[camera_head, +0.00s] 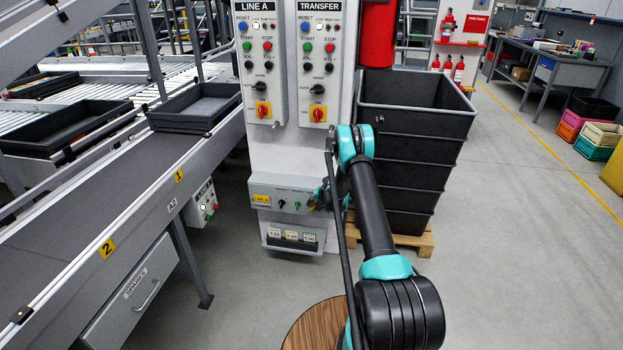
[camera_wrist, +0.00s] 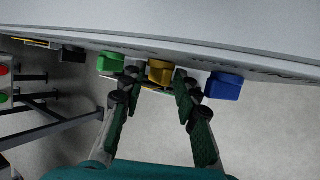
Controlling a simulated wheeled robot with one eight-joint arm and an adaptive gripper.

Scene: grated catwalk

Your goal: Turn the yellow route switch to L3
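The yellow route switch (camera_wrist: 160,71) is a knob on the underside-looking edge of a pale panel in the wrist view. A green knob (camera_wrist: 110,64) is left of it and a blue knob (camera_wrist: 226,86) right of it. My gripper (camera_wrist: 157,80) is open, with one fingertip on each side of the yellow knob and small gaps that seem to remain. The switch's position marks are not readable.
The tall control cabinet (camera_head: 285,153) rises behind the box, with LINE A and TRANSFER panels. Stacked black bins (camera_head: 420,130) on a pallet stand close right of my arm. A conveyor (camera_head: 110,200) runs along the left. A round wooden top (camera_head: 312,322) is in front.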

